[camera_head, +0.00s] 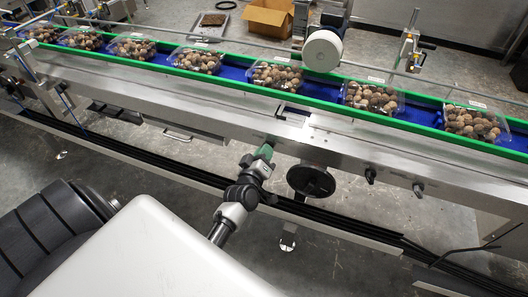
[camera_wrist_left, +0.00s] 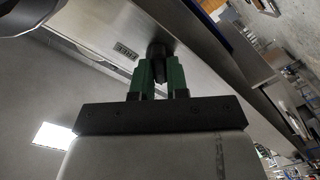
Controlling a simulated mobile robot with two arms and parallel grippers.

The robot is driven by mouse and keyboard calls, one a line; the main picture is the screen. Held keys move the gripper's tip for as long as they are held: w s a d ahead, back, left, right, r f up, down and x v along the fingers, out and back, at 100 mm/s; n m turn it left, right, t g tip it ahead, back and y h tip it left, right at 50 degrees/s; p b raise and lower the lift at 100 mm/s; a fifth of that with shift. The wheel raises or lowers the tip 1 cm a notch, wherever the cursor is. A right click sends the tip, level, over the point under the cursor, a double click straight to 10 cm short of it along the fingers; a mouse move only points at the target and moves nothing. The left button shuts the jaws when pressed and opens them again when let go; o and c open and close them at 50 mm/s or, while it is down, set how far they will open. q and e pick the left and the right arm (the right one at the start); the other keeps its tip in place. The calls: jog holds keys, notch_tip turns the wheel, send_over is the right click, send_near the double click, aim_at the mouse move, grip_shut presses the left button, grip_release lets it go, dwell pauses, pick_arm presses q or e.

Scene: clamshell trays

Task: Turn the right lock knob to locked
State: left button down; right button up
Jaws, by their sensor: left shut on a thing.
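My left gripper (camera_head: 265,151), with green fingers, is at the front steel face of the conveyor. In the left wrist view its two fingers (camera_wrist_left: 160,82) are shut on a dark knob (camera_wrist_left: 157,50) that sticks out from the steel panel. A small dark label (camera_wrist_left: 125,51) sits on the panel to the left of that knob; its lettering is too small to read surely. In the head view the gripper hides the held knob. Two other dark knobs, one (camera_head: 370,174) and another (camera_head: 418,189), stand on the front face further right, with nothing touching them. My right gripper is not in view.
Clear clamshell trays of brown round items, one at the middle (camera_head: 277,76), stand in a row on the blue belt between green rails (camera_head: 330,108). A round black disc (camera_head: 311,181) stands below the conveyor, right of my gripper. An open cardboard box (camera_head: 268,17) lies behind.

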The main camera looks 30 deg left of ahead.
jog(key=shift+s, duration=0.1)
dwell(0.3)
pick_arm(q)
jog(key=c, duration=1.1)
grip_release()
jog(key=v, duration=1)
jog(key=shift+s+d, duration=0.15)
jog(key=shift+s, duration=0.15)
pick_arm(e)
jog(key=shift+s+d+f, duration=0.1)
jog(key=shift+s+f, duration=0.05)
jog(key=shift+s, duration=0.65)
pick_arm(q)
jog(key=shift+p, duration=0.3)
